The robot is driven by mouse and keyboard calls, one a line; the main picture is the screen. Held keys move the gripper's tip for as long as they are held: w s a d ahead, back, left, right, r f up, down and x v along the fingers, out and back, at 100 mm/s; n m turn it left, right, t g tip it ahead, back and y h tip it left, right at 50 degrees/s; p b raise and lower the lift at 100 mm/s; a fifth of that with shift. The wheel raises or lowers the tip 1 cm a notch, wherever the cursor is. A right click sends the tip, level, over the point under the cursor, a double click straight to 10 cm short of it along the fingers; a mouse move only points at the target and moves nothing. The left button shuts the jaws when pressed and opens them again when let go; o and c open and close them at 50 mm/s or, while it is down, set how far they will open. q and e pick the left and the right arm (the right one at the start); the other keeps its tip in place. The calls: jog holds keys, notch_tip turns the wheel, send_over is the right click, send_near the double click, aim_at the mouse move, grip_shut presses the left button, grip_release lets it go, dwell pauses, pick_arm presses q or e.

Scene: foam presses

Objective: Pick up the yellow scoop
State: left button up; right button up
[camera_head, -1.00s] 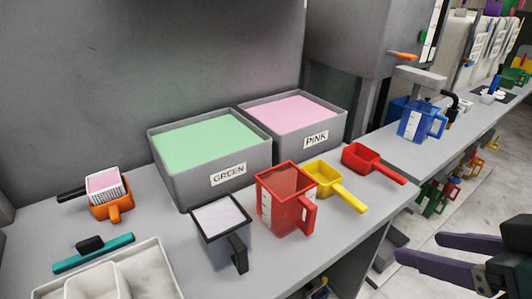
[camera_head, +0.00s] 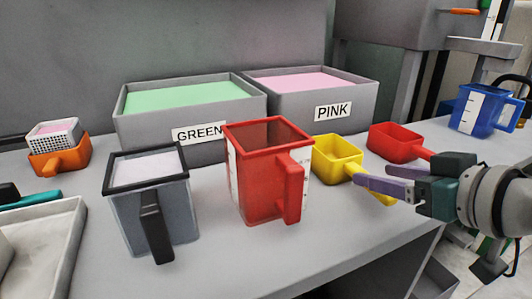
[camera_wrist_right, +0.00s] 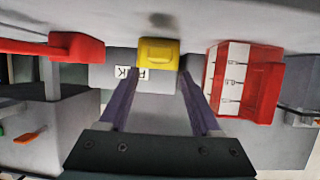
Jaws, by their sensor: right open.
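The yellow scoop (camera_head: 337,159) sits on the grey counter, its handle pointing to the lower right. My right gripper (camera_head: 371,175) is at the handle side of the scoop, its purple fingers partly covering the handle in the head view. The fingers are apart. In the right wrist view the yellow scoop (camera_wrist_right: 158,53) shows between and beyond the open fingertips (camera_wrist_right: 158,78). Whether the handle lies between the fingers is hard to tell. My left gripper is not in view.
A red jug (camera_head: 262,180) stands close left of the scoop and a red scoop (camera_head: 394,144) close right. Behind are the GREEN bin (camera_head: 150,133) and the PINK bin (camera_head: 290,110). A grey jug (camera_head: 125,205) and an orange scoop (camera_head: 62,160) are further left.

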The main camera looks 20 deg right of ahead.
aim_at(359, 170)
jog(key=shift+b+x, duration=0.7)
jog(key=shift+x, duration=2.1)
jog(key=shift+d, duration=0.15)
jog(key=shift+c, duration=0.3)
grip_shut()
